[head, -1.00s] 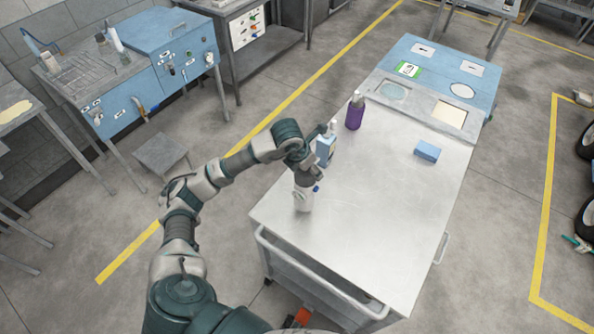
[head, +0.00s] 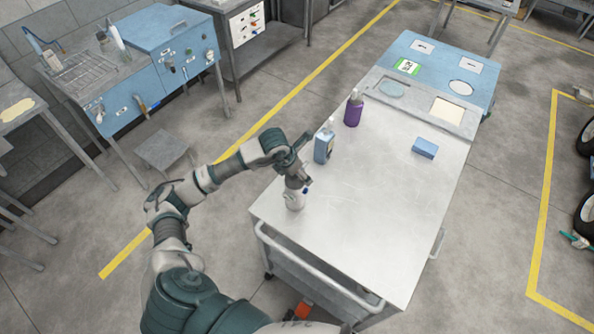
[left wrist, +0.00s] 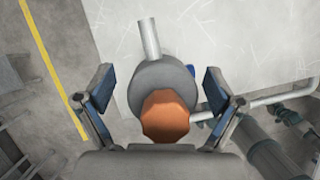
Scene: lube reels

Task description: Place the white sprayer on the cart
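The white sprayer (head: 294,200) is at the near left part of the metal cart top (head: 375,215), close to its left edge. It looks upright and on the surface, though its base contact is hard to tell. My left gripper (head: 299,184) is directly above it and hides its top. In the left wrist view, the sprayer (left wrist: 158,82) shows a grey rounded body and an orange top between the fingers (left wrist: 158,90). The fingers are spread, with a visible gap on each side, so the gripper looks open around it. My right gripper is not in view.
A light blue bottle (head: 324,146) stands close behind my left gripper, with a purple bottle (head: 353,110) farther back. A blue box (head: 425,148) lies at the right. The cart's middle is clear. A handle rail (head: 310,283) runs along the near edge.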

